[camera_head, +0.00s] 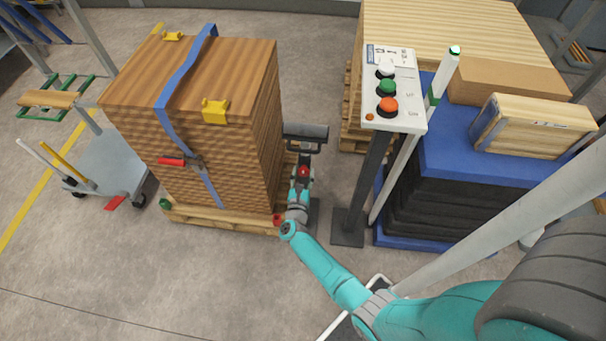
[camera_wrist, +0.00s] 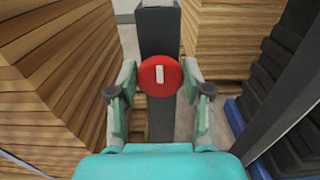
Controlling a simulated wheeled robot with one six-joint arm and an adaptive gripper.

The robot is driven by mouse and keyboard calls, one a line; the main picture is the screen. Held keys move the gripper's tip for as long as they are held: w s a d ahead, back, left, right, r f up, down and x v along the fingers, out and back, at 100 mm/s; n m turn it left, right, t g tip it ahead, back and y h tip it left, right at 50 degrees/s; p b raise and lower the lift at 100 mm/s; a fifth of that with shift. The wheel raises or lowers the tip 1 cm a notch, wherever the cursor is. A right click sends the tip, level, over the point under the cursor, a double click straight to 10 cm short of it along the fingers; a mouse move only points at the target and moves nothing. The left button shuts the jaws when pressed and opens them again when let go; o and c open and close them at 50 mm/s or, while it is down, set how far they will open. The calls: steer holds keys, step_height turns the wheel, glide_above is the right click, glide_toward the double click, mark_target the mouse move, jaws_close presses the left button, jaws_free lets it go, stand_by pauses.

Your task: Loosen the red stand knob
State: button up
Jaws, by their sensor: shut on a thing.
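The red stand knob (camera_wrist: 160,76) is a round disc with a white upright bar on its face. In the wrist view it sits in front of a dark upright post (camera_wrist: 158,30), between the two green fingers of my gripper (camera_wrist: 161,84). My gripper is shut on the knob, with one finger at each side. In the head view the knob (camera_head: 303,171) shows as a small red spot at the end of my arm, below the dark head of the stand (camera_head: 306,132). My gripper (camera_head: 302,181) is small there, and its fingers are hard to make out.
A strapped stack of wooden boards (camera_head: 240,160) on a pallet stands close to the left. A control post with buttons (camera_head: 395,90) stands to the right, beside a blue-topped dark stack (camera_head: 440,155). A grey cart (camera_head: 110,160) is at far left. Floor is open in front.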

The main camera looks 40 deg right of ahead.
steer(key=shift+n, duration=0.3)
steer(key=n, duration=0.4)
steer(key=shift+w+n, duration=0.1)
steer(key=shift+n, duration=0.2)
steer(key=n, duration=0.4)
steer(key=shift+a+f+n, duration=0.1)
steer(key=shift+n, duration=0.2)
steer(key=n, duration=0.4)
steer(key=shift+w+f+n, duration=0.1)
steer(key=shift+n, duration=0.2)
steer(key=n, duration=0.4)
steer(key=shift+f+n, duration=0.1)
steer(key=shift+n, duration=0.3)
steer(key=shift+a, duration=0.1)
steer(key=o, duration=1.1)
